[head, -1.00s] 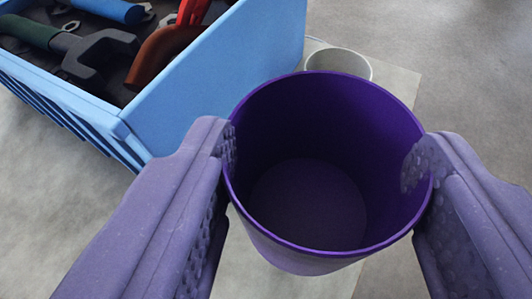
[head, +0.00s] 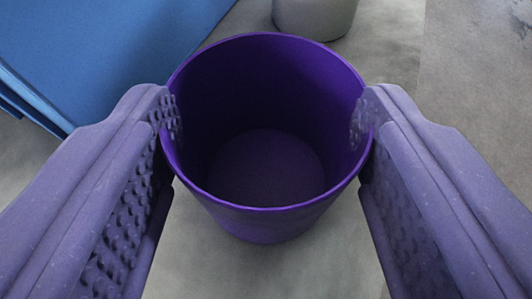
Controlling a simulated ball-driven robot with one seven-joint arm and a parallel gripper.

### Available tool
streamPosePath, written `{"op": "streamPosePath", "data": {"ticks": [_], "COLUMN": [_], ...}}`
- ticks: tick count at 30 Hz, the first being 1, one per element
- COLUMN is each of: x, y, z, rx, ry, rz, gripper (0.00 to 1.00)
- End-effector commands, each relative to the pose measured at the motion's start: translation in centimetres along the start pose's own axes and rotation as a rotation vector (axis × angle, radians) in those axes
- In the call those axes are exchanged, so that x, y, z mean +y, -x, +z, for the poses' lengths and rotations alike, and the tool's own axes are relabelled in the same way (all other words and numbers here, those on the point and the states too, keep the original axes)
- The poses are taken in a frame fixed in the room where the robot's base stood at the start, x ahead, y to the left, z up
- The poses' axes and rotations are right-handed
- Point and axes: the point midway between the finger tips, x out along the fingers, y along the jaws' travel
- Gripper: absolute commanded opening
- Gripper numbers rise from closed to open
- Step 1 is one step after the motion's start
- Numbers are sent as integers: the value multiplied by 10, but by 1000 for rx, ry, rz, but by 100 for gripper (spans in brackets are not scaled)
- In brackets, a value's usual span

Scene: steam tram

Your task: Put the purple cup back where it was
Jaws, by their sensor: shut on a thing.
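The purple cup (head: 265,222) is in the middle of the head view, upright and open at the top, and it looks empty inside. My gripper (head: 266,115) is shut on the cup, with one purple, bumpy finger on each side of its rim. I cannot tell whether the base of the cup touches the grey surface below it.
A blue crate (head: 110,50) stands at the upper left, close to the cup. A light grey cup (head: 314,18) stands just beyond the purple cup, partly cut off by the top edge. The grey surface (head: 450,90) to the right is clear.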

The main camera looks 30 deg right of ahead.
Motion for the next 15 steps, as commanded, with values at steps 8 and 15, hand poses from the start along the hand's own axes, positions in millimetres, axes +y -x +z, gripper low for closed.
{"op": "streamPosePath", "data": {"ticks": [8,15], "x": [0,0], "y": [-1,-1], "z": [2,2], "rx": [0,0], "ry": [0,0], "rz": [0,0], "gripper": [88,88]}}
